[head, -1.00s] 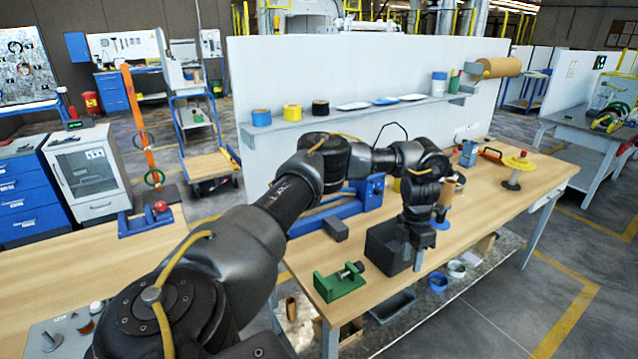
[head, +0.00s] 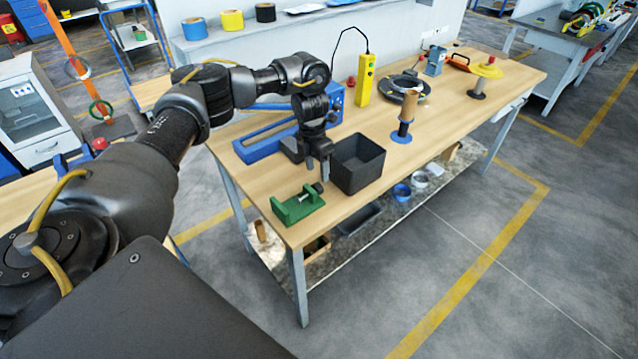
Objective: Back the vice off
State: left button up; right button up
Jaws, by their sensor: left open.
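The green vice (head: 296,207) sits on the near left corner of the workbench. Its dark screw end (head: 318,187) points toward the black bin. My left gripper (head: 319,174) points down just above and behind the screw end, between the vice and the bin. It is open and I see nothing held in it. Whether its fingers touch the screw is too small to tell. My right gripper is out of view.
The open black bin (head: 358,172) stands close to the right of my left gripper. A blue frame (head: 262,148) lies behind it. A yellow control box (head: 365,82) and a roll on a blue-based stand (head: 406,115) are farther back on the wooden workbench (head: 440,120).

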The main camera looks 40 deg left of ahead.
aim_at(320, 185)
pick_arm(q)
jog(key=f, duration=0.4)
jog(key=d+f, duration=0.1)
jog(key=f, duration=0.1)
jog(key=shift+s, duration=0.1)
jog(key=c, duration=1)
jog(key=shift+s+d+r+y+p, duration=0.1)
jog(key=shift+d+r+y+p, duration=0.05)
jog(key=shift+y+p, duration=0.5)
jog(key=shift+t+y, duration=0.4)
jog(key=shift+y, duration=0.45)
